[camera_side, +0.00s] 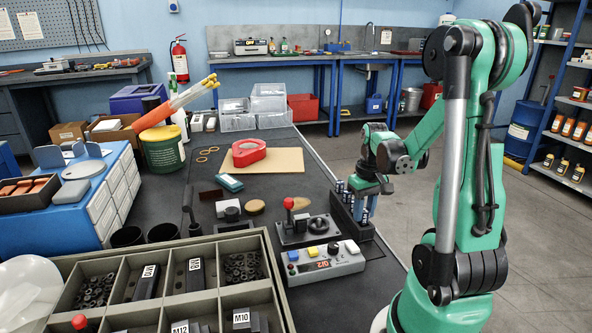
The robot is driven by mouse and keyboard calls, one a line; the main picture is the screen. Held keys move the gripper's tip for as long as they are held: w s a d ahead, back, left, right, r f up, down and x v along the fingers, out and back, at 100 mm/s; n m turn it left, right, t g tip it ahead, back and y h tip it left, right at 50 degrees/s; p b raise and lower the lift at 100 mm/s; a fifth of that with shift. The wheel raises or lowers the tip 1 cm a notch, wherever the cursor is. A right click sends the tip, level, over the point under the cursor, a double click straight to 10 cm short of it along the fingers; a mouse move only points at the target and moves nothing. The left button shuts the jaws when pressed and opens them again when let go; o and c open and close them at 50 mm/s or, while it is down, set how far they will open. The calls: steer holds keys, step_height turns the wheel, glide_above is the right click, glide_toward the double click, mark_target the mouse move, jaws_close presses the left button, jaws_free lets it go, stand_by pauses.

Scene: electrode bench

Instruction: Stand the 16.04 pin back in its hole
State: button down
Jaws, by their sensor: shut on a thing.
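A dark pin block (366,232) stands at the right edge of the bench, with several blue pins (341,187) upright in it. My gripper (370,200) points down over the right part of the block. It is shut on a slim blue pin (371,207), which looks upright. The labels are too small to read, so I cannot tell from the picture which pin is 16.04. The holes, and whether the held pin's lower end is in one, are hidden by the other pins and the block.
A joystick box (305,232) and a grey control box with coloured buttons (326,264) stand close left of the block. A sectioned parts tray (190,240) fills the near left. A red tape dispenser (249,152) sits on a tan board (284,161) farther back.

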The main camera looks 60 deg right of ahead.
steer(key=shift+f, duration=0.3)
steer(key=c, duration=0.5)
jaws_free()
steer(key=shift+c, duration=0.2)
steer(key=shift+r, duration=2.85)
steer(key=shift+r, duration=2.5)
